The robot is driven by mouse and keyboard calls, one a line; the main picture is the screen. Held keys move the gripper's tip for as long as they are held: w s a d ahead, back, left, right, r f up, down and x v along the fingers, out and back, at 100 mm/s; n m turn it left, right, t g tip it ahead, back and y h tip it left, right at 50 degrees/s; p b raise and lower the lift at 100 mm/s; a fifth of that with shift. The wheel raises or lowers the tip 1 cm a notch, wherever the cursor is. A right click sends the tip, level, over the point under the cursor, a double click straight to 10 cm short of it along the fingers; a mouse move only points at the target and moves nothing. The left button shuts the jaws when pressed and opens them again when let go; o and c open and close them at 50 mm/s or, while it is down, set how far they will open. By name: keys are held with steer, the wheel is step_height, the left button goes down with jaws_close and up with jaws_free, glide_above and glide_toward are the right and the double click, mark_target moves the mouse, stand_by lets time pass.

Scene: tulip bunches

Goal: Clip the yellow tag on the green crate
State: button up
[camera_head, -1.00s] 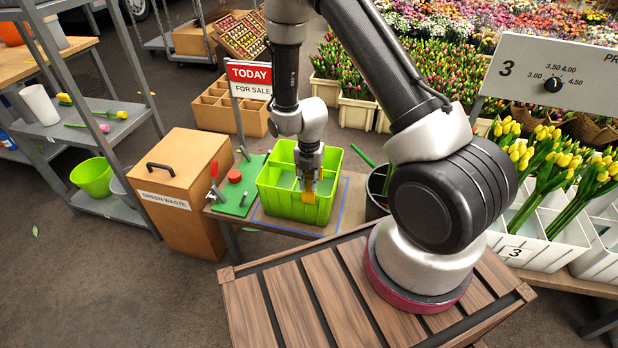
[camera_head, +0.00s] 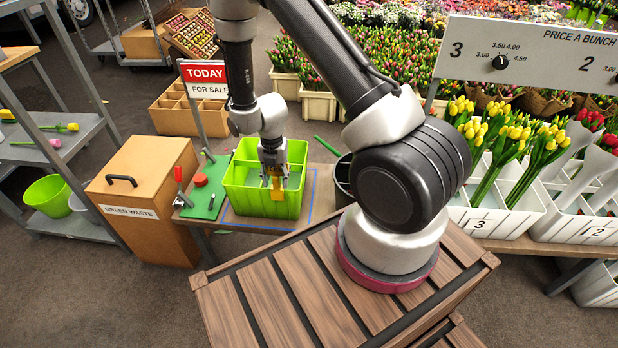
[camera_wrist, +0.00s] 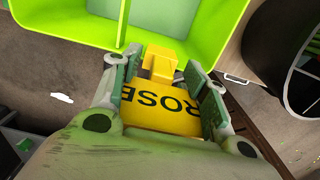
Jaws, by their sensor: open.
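The green crate (camera_head: 246,200) stands on a small table, inside a blue outline. The yellow tag (camera_head: 276,188) is at the crate's front wall; in the wrist view the tag (camera_wrist: 163,115) shows dark letters reading ROSE. Its narrower yellow clip part lies at the crate's rim (camera_wrist: 150,40). My gripper (camera_head: 275,178) is over the crate's front rim. In the wrist view my gripper (camera_wrist: 163,88) has its fingers apart, one on each side of the tag. I cannot tell whether the fingers touch it.
A green board (camera_head: 203,200) with a red-handled tool and a red disc lies left of the crate. A dark bucket (camera_head: 342,180) stands to its right. The TODAY sign (camera_head: 204,78) rises behind on a post. The brown GREEN WASTE bin (camera_head: 150,190) is at left.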

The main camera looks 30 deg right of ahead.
steer(key=shift+m, duration=0.3)
step_height(320, 180, up, 11)
steer(key=shift+f, duration=0.15)
steer(key=w+d+r+m, duration=0.1)
steer(key=w+r+m, duration=0.1)
steer(key=m, duration=1.1)
steer(key=w+d+r+m, duration=0.2)
steer(key=m, duration=1.2)
steer(key=shift+w+m, duration=0.2)
steer(key=shift+m, duration=0.1)
steer(key=shift+r, duration=0.15)
steer(key=shift+m, duration=0.3)
